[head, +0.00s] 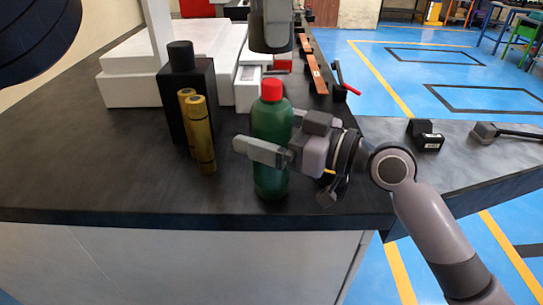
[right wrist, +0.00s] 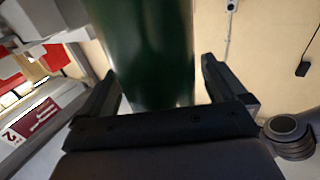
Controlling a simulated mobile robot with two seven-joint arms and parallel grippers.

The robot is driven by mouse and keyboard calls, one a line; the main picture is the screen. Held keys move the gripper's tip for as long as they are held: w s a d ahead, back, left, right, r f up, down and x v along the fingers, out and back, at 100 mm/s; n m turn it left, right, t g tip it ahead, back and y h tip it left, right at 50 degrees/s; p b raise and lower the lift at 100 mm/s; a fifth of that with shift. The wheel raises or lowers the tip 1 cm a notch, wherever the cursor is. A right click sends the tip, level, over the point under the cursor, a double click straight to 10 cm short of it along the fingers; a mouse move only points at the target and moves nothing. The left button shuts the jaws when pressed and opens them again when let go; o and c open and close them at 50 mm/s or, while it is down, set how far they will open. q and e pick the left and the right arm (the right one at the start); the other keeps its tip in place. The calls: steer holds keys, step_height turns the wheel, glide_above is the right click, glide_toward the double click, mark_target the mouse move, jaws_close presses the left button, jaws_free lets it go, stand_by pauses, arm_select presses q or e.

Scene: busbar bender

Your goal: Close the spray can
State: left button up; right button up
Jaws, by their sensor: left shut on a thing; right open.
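The spray can (head: 271,140) is a green bottle with a red cap (head: 272,90) on top. It stands upright near the front of the dark worktop. My right gripper (head: 262,143) is open around its body, one finger in front of it; the far finger is mostly hidden. In the right wrist view the green body (right wrist: 145,50) stands between the two spread fingers, with space to the right finger.
White machine blocks (head: 130,88) lie behind. A red-handled tool (head: 345,80) and small black parts (head: 425,135) lie right. The front left worktop (head: 80,170) is clear.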

mark_target(270, 82)
steer(key=shift+w+a, duration=0.2)
steer(key=shift+a, duration=0.2)
steer(key=c, duration=1.5)
arm_select(q)
steer(key=shift+f, duration=2.45)
steer(key=shift+f, duration=0.1)
steer(key=shift+d+f, duration=0.1)
steer(key=shift+f, duration=0.7)
steer(key=shift+f, duration=0.65)
steer(key=o, duration=1.1)
